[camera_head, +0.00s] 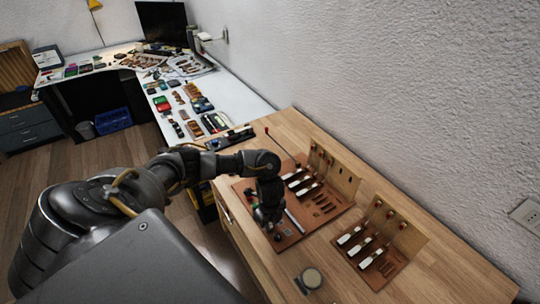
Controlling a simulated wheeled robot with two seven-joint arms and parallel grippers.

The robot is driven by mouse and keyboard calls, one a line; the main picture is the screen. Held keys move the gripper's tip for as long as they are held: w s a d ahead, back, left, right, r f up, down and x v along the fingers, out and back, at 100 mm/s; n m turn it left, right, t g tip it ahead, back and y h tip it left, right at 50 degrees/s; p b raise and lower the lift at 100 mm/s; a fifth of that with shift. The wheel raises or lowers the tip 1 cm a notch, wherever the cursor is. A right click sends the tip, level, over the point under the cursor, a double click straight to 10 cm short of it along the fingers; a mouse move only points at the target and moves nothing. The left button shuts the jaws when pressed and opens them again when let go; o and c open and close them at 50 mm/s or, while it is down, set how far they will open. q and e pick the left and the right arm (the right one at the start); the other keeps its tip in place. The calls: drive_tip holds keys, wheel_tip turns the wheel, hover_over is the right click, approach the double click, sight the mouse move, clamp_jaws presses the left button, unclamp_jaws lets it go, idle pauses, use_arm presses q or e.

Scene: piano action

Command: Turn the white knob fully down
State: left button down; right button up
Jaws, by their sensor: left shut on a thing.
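My left gripper (268,222) points down at the near-left part of the larger brown board (318,222). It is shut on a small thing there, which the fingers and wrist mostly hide. I cannot make out a white knob for certain; the gripper may cover it. White keys (300,182) stand in a row farther back on this board. My right gripper is not in view.
A smaller brown board (378,277) with white keys and red-tipped parts lies to the right. A round pale disc with a dark rim (311,278) sits near the front edge. The wooden tabletop (445,272) is clear at right. A cluttered white table (235,103) stands behind.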

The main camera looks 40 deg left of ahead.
use_arm(q)
drive_tip(key=n, duration=0.6)
drive_tip(key=shift+n, duration=0.3)
drive_tip(key=shift+a, duration=0.1)
idle(0.4)
drive_tip(key=c, duration=1.2)
unclamp_jaws()
drive_tip(key=shift+r, duration=0.1)
drive_tip(key=shift+w+r, duration=0.1)
drive_tip(key=shift+r, duration=0.2)
wheel_tip(320, 180, up, 10)
